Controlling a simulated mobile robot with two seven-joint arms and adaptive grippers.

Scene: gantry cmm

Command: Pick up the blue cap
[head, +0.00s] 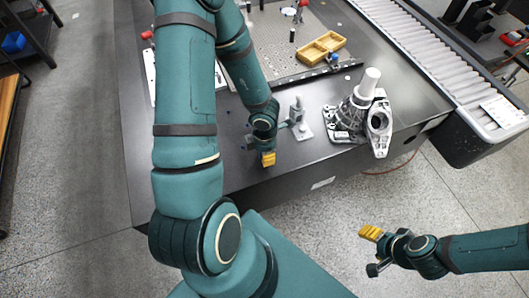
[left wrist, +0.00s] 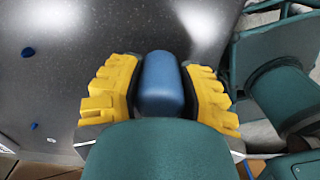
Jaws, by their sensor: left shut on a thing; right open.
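The blue cap (left wrist: 162,84), a smooth rounded cylinder, sits between the yellow fingers of my left gripper (left wrist: 160,95) in the left wrist view. My left gripper is shut on it. In the head view my left gripper (head: 268,158) is at the front edge of the dark table, and I cannot make out the cap there. My right gripper (head: 371,234) is open and empty, out over the floor in front of the table at the lower right.
A small grey fixture (head: 299,120) stands just right of my left gripper. Further right are a grey metal casting (head: 350,118) and a pale flanged part (head: 380,128). A yellow divided tray (head: 321,48) lies behind. A roller conveyor (head: 430,50) runs along the right. Two small blue pieces (left wrist: 28,52) show in the left wrist view.

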